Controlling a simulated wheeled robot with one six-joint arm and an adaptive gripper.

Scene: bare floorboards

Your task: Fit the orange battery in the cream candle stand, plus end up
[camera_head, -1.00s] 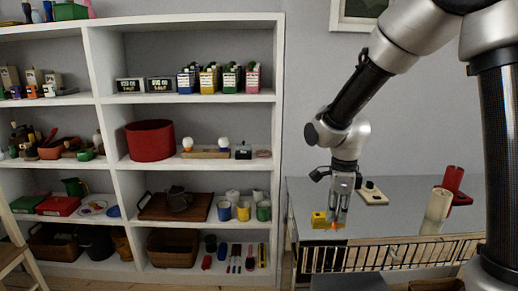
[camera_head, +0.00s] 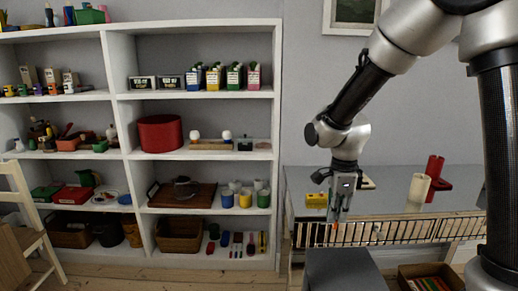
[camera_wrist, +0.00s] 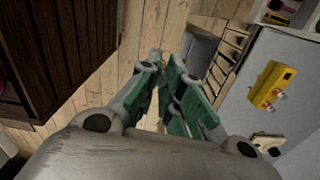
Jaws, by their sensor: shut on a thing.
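My gripper (camera_head: 337,214) hangs fingers-down in the head view, just in front of the grey table's near edge. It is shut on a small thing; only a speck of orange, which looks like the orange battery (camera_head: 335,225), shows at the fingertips. Its plus end cannot be made out. In the wrist view the green-padded fingers (camera_wrist: 161,66) converge and mostly hide what they hold. The cream candle stand (camera_head: 417,193), a pale upright cylinder, stands on the table to the right of my gripper, well apart from it. Its opening cannot be seen clearly.
A slatted rack (camera_head: 400,229) runs along the front. A grey box (camera_head: 340,270) and a crate (camera_head: 430,277) stand in front. White shelves (camera_head: 278,130) fill the left.

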